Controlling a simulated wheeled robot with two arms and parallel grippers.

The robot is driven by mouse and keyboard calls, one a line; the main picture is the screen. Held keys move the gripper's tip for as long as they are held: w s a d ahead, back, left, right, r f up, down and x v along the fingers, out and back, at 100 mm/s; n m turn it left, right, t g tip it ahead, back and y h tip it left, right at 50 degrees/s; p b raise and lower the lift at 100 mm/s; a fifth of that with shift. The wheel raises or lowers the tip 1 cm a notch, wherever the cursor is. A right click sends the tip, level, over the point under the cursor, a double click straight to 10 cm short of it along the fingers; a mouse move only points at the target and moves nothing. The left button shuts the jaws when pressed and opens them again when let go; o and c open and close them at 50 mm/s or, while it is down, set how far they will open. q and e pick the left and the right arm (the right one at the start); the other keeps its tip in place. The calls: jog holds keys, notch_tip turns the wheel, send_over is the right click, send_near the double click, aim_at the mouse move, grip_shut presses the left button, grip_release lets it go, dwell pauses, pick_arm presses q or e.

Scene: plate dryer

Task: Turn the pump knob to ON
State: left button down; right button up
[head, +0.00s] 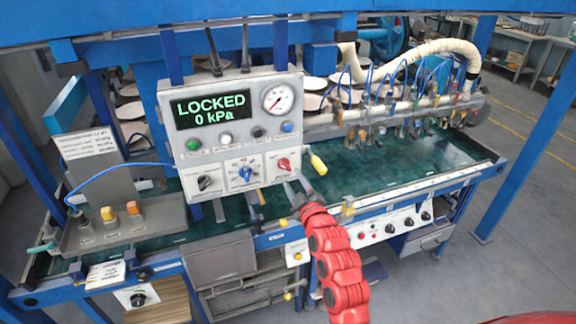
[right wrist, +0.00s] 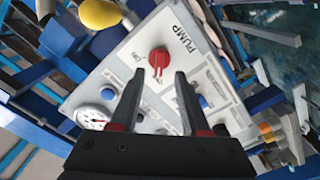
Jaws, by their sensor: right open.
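The pump knob is red, on the lower right of the grey control panel (head: 240,112) in the head view (head: 284,164). In the right wrist view the red knob (right wrist: 158,59) sits beside the word PUMP, with a pale line on it. Which marking it points at is too small to read. My right gripper (head: 294,187) is open, just below and in front of the knob. In the right wrist view its two fingertips (right wrist: 156,76) are spread, with the knob slightly beyond and between them. Nothing is held. My left gripper is not in view.
The panel display (head: 211,109) reads LOCKED, 0 kPa. A yellow-ended lever (head: 317,163) juts out right of the knob, close to my right gripper. A blue knob (head: 245,173) and a black knob (head: 206,182) are to the left. A pressure gauge (head: 278,99) is above.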

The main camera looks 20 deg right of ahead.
aim_at(287, 169)
jog(key=w+p, duration=0.1)
jog(key=w, duration=0.3)
jog(key=shift+w+a+r, duration=0.1)
jog(key=shift+w+r, duration=0.05)
jog(key=shift+w+p, duration=0.3)
jog(key=shift+w, duration=0.05)
grip_shut()
